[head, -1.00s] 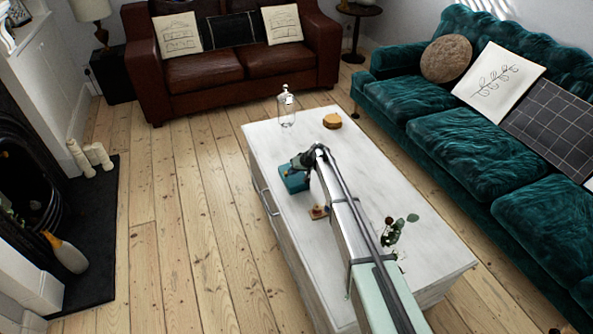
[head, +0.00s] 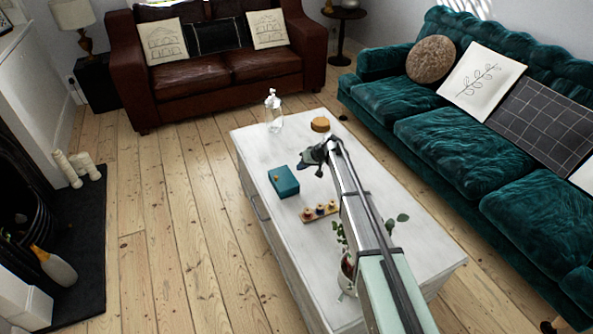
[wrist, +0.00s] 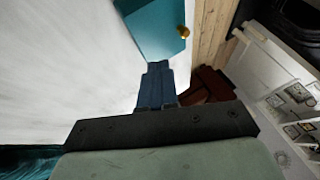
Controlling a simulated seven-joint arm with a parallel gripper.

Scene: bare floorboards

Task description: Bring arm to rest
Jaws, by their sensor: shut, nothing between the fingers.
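My gripper (head: 309,165) hangs over the white coffee table (head: 345,166) at the end of my outstretched arm. It also shows in the wrist view (wrist: 156,72), with its fingers together and nothing between them. A teal box (head: 284,181) with a small gold knob sits on the table, to the lower left of my gripper in the head view. The box also shows in the wrist view (wrist: 155,28), beyond the fingertips. I see a gap between gripper and box in the head view.
On the table are a glass bottle (head: 273,112), a round wooden piece (head: 320,124), a wooden tray with small items (head: 320,213) and a potted plant (head: 347,270), partly behind my arm. A brown sofa (head: 220,67) and a green sofa (head: 440,128) flank the table. Floorboards are clear at left.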

